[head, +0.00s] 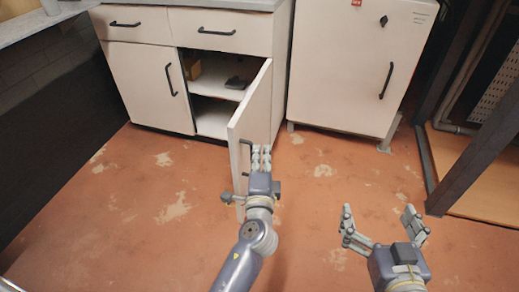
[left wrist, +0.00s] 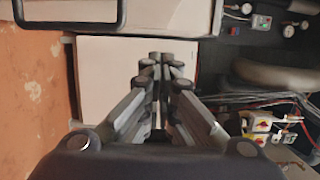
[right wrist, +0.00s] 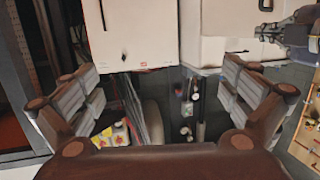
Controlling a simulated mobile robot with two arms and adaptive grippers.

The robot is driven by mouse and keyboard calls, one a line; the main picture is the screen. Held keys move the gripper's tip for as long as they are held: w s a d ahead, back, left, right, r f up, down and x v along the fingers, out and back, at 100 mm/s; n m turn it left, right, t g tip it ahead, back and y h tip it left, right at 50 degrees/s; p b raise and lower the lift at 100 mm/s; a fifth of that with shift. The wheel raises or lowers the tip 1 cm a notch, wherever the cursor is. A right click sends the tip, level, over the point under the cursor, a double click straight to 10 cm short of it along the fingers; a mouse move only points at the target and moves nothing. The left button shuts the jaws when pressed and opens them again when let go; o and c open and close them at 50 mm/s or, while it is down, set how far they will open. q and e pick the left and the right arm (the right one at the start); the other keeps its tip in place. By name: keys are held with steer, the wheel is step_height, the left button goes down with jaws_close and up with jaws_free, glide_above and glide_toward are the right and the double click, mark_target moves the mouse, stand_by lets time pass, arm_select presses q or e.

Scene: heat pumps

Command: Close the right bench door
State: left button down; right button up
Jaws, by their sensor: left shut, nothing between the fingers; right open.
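The right bench door (head: 252,112) stands wide open in the head view, swung out from the white bench (head: 148,30). Its dark handle (head: 244,157) is partly hidden by my left gripper. My left gripper (head: 261,152) is shut and empty, at the right side of the door near its free edge; I cannot tell whether it touches. In the left wrist view its closed fingers (left wrist: 160,62) are in front of a pale panel. My right gripper (head: 384,222) is open and empty over the floor, further right; its spread fingers also show in the right wrist view (right wrist: 152,78).
The open compartment shows a shelf (head: 215,88) with a yellowish item and a dark item. The left bench door (head: 145,82) and the drawers are shut. A white cabinet (head: 345,70) stands right of the bench. A dark frame (head: 475,165) stands at far right. The floor (head: 150,215) is clear.

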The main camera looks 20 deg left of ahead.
arm_select(q)
glide_above(249, 142)
steer(key=d, duration=0.4)
steer(key=a, duration=0.3)
steer(key=shift+a, duration=0.35)
arm_select(e)
steer(key=shift+w+a+r+t, duration=0.1)
steer(key=shift+w+r+t, duration=0.1)
steer(key=shift+r, duration=0.2)
steer(key=shift+w+a+r+t, duration=0.1)
steer(key=shift+r+t, duration=0.1)
steer(key=shift+r, duration=0.15)
steer(key=shift+s, duration=0.1)
